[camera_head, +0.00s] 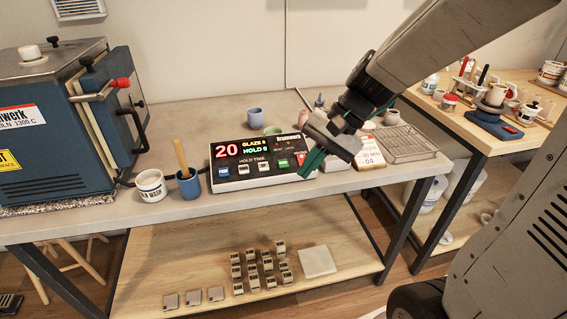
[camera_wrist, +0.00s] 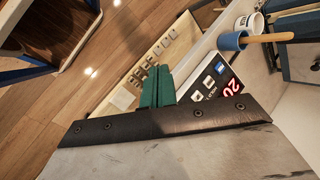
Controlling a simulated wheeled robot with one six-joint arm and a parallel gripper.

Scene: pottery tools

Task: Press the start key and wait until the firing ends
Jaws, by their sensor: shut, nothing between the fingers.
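The controller (camera_head: 240,162) is a black and white box on the bench with a lit display. It shows a red 20 and the words GLAZE and HOLD. Along its front are a blue key (camera_head: 224,172), two pale keys, a green key (camera_head: 283,163) and a red key (camera_head: 300,157). The key labels are too small to read surely. In the wrist view the controller (camera_wrist: 223,84) is partly hidden behind my gripper. My gripper (camera_head: 307,171) has green fingers, shut and empty, at the controller's right front end near the red key. Contact cannot be told.
The blue kiln (camera_head: 50,120) stands at left with a red-knobbed latch (camera_head: 122,83). A white kiln wash pot (camera_head: 151,186) and a blue cup (camera_head: 188,186) with a wooden handle stand left of the controller. A card and a wire rack (camera_head: 403,144) lie right.

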